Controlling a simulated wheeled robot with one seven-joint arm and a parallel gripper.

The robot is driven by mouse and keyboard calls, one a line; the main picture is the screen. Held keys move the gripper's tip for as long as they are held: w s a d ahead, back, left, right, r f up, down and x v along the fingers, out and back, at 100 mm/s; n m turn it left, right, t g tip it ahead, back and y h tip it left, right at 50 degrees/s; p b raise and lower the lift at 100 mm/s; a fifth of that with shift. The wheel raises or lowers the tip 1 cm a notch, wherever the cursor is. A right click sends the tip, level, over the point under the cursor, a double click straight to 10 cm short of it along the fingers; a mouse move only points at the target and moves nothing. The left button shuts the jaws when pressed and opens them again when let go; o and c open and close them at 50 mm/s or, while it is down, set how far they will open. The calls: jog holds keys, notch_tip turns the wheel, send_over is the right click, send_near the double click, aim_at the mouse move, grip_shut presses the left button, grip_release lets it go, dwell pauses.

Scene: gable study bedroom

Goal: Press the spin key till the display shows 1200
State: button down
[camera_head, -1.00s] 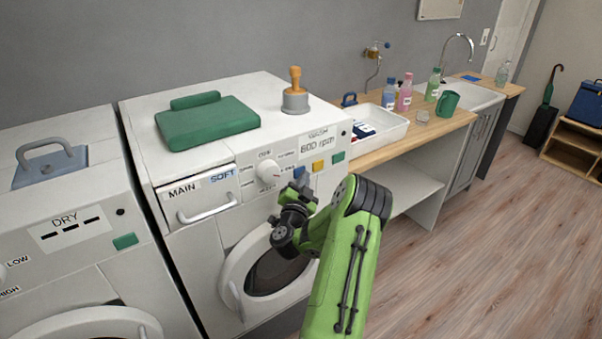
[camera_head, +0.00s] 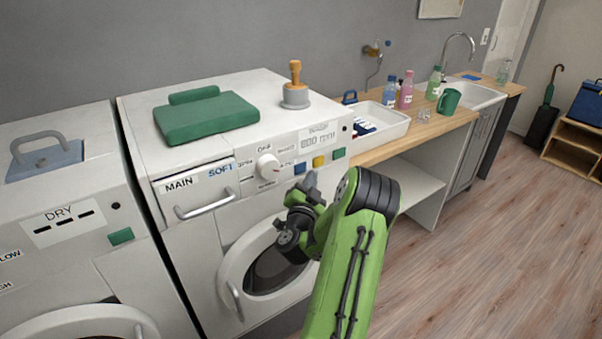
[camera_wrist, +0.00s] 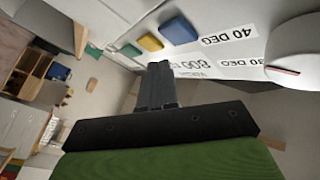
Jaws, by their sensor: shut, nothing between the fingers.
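The washing machine (camera_head: 225,180) has a front panel with a display (camera_head: 318,143) that appears to read 800 rpm, also partly visible behind my fingers in the wrist view (camera_wrist: 192,74). Below the display sit a blue key (camera_head: 299,168), a yellow key (camera_head: 319,162) and a green key (camera_head: 338,153). The wrist view also shows the blue key (camera_wrist: 179,29), yellow key (camera_wrist: 150,42) and green key (camera_wrist: 130,51). I cannot read which is the spin key. My gripper (camera_head: 311,178) is shut and empty, just below the blue and yellow keys. Contact is not visible.
A round dial (camera_head: 268,167) and a drawer handle (camera_head: 207,204) are left of the keys. The dryer (camera_head: 70,240) stands left; a counter with a white tray (camera_head: 392,130) is right.

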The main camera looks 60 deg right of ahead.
jog(key=s, duration=0.1)
jog(key=s+a+b, duration=0.1)
jog(key=s+b, duration=0.1)
jog(key=shift+a+f, duration=0.1)
jog(key=shift+a, duration=0.2)
dwell(0.7)
